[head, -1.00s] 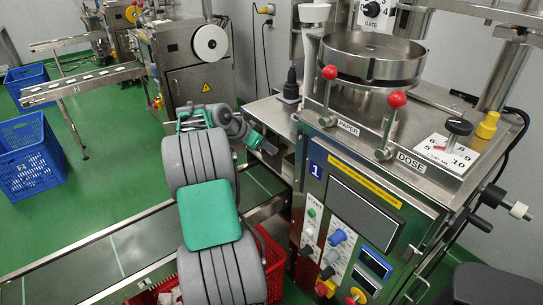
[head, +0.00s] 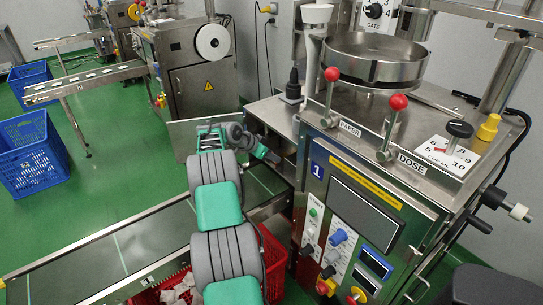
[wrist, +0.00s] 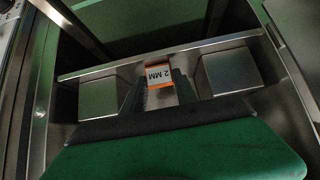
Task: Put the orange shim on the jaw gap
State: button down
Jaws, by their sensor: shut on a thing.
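The orange shim (wrist: 158,72), with a white face marked "2 MM", shows in the wrist view between the dark fingers of my gripper (wrist: 159,90). The fingers are shut on it. Two square metal blocks (wrist: 103,98) (wrist: 231,71), which look like the jaws, stand to its left and right, along a metal bar. The shim is in line with the space between them; whether it touches them I cannot tell. In the head view my gripper (head: 268,156) is at the left side of the machine, and the shim is too small to make out.
The machine cabinet (head: 352,215) with red-knobbed levers and a round metal pan (head: 372,58) stands right of my arm. A conveyor (head: 100,255) runs to the lower left, with a red crate (head: 272,262) below my arm. Blue crates (head: 32,155) stand on the green floor at left.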

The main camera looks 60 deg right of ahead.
jog(key=c, duration=0.9)
grip_release()
jog(key=shift+c, duration=0.2)
jog(key=shift+w+r, duration=0.1)
jog(key=shift+r, duration=0.1)
jog(key=w+a+r+n+t, duration=0.1)
jog(key=w+a+r+n, duration=0.1)
jog(key=w+a+r, duration=0.55)
jog(key=w+a+r+n+t, duration=0.2)
jog(key=w+a+r+n, duration=0.15)
jog(key=a, duration=0.75)
jog(key=w+a+r+n+t+y, duration=0.1)
jog(key=w+a+n, duration=0.15)
jog(key=a, duration=0.65)
jog(key=w+a+r+n+t+y, duration=0.1)
jog(key=a+n+t+y, duration=0.15)
jog(key=a, duration=0.55)
jog(key=s+a+f+n+y, duration=0.1)
jog(key=s+a+n, duration=0.3)
jog(key=a, duration=0.6)
jog(key=s+a+f+n+y, duration=0.2)
jog(key=s+a+n, duration=0.3)
jog(key=a, duration=0.5)
jog(key=s+a+f+n+y, duration=0.1)
jog(key=s+a+f+n, duration=0.2)
jog(key=s+a, duration=0.4)
jog(key=a+n, duration=0.1)
jog(key=a, duration=0.3)
jog(key=shift+g+y, duration=0.35)
